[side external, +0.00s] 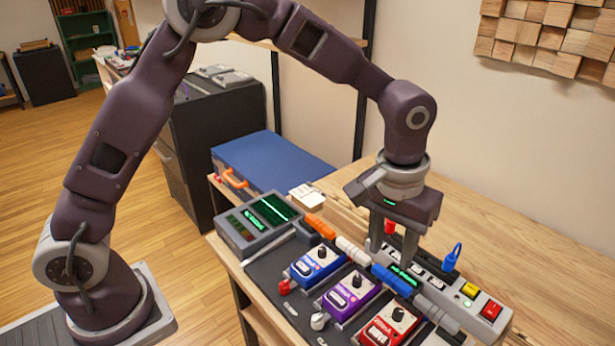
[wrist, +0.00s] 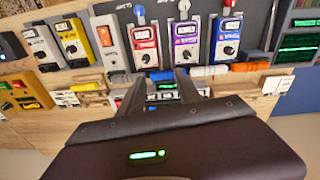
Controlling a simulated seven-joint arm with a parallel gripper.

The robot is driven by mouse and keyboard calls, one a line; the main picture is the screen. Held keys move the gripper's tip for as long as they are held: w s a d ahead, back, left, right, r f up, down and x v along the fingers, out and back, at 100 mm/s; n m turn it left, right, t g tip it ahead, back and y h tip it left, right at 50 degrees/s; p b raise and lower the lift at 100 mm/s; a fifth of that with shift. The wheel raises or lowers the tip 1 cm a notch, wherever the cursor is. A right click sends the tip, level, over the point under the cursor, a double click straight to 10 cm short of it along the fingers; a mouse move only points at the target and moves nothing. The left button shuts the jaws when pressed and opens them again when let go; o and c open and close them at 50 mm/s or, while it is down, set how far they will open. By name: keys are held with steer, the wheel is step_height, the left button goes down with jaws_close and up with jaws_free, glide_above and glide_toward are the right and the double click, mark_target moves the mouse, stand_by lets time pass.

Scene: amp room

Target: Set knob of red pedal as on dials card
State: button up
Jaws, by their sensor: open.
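The red pedal (side external: 388,328) sits at the near end of the visible pedal row in the side view, its black knob (side external: 398,314) on top. The knob's exact pointer angle is too small to read. My gripper (side external: 394,244) is open and points down over the power strip, behind the pedals and apart from the red one. Its fingers (wrist: 160,77) show in the wrist view. I cannot clearly identify the dials card.
A purple pedal (side external: 350,298) and a blue pedal (side external: 318,264) stand beside the red one. Colored cable plugs (side external: 352,250) lie between the pedals and the power strip (side external: 455,291). A grey box with green screens (side external: 258,224) and a blue case (side external: 270,163) are farther left. The bare wood at right is clear.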

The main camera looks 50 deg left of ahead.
steer(key=s+a+r+t, duration=0.2)
steer(key=s+a+r, duration=0.7)
steer(key=r, duration=0.3)
steer(key=shift+a+m, duration=0.4)
steer(key=shift+a, duration=0.3)
steer(key=s+a+t, duration=0.1)
steer(key=s+a, duration=0.2)
steer(key=s, duration=0.4)
steer(key=s+a+t, duration=0.1)
steer(key=s+a, duration=0.2)
steer(key=s, duration=0.5)
steer(key=shift+s+a+r+m+t, duration=0.15)
steer(key=shift+a+r+m+t, duration=0.1)
steer(key=shift+m+t, duration=0.05)
steer(key=shift+c, duration=0.4)
